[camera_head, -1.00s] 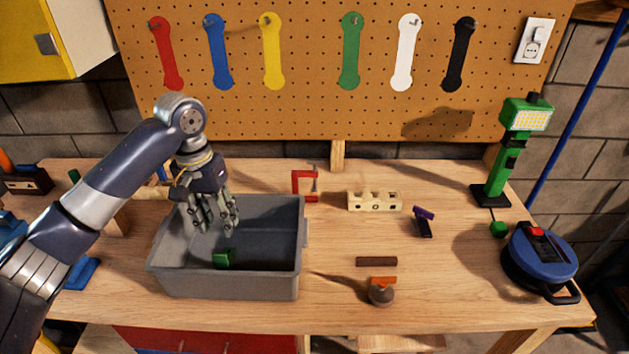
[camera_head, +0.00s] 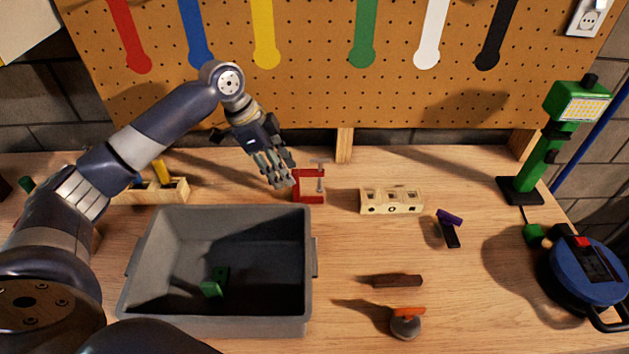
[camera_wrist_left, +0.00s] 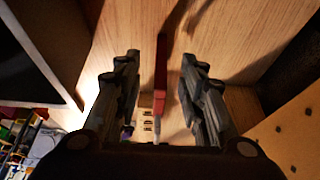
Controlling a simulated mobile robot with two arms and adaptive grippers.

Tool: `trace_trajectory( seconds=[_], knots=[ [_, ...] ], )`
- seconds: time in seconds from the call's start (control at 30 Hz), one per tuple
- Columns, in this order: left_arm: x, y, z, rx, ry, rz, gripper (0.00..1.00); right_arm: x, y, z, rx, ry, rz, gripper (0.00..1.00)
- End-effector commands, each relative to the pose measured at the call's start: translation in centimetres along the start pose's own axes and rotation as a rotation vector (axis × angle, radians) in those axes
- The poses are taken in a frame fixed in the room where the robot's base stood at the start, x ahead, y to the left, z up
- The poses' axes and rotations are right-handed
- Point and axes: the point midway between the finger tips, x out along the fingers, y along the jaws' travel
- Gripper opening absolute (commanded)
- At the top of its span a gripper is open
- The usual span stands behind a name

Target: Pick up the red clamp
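The red clamp (camera_head: 308,186) stands on the wooden workbench, just behind the right back corner of the grey bin. My left gripper (camera_head: 281,179) is at its left side in the head view, with the fingertips close to it. In the left wrist view the gripper (camera_wrist_left: 165,85) is open, and the red clamp (camera_wrist_left: 160,78) shows between its two sets of fingers. I cannot tell whether any finger touches the clamp. My right gripper is not in view.
The grey bin (camera_head: 312,225) holds a green object (camera_head: 215,283). A wooden block with holes (camera_head: 391,200) stands right of the clamp. A purple-and-black clamp (camera_head: 449,229), a dark bar (camera_head: 397,281) and a blue cable reel (camera_head: 588,270) lie farther right. The pegboard (camera_head: 310,90) rises behind.

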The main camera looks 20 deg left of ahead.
Motion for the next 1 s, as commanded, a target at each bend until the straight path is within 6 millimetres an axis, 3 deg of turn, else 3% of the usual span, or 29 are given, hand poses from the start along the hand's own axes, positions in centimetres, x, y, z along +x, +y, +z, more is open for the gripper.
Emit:
trace_trajectory(
  seconds=[0.1,0.37,0.63,0.93,0.97,1.0],
  knots=[
    [1.9,0.1,-0.1,-0.001,0.0,0.004,0.37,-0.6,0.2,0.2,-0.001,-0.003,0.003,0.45],
    [4.0,-0.1,-0.2,-0.002,0.0,0.002,0.37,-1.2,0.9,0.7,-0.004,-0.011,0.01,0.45],
    [7.8,-0.4,-0.4,-0.003,-0.001,0.002,0.37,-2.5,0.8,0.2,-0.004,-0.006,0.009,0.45],
    [8.6,-0.5,-0.3,-0.002,-0.002,0.0,0.37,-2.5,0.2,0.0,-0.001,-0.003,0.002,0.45],
    [8.6,-0.5,-0.3,-0.002,-0.002,0.0,0.34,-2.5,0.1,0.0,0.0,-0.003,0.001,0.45],
    [8.6,-0.5,-0.3,-0.002,-0.002,0.0,0.25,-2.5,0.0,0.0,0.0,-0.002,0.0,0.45]
  ],
)
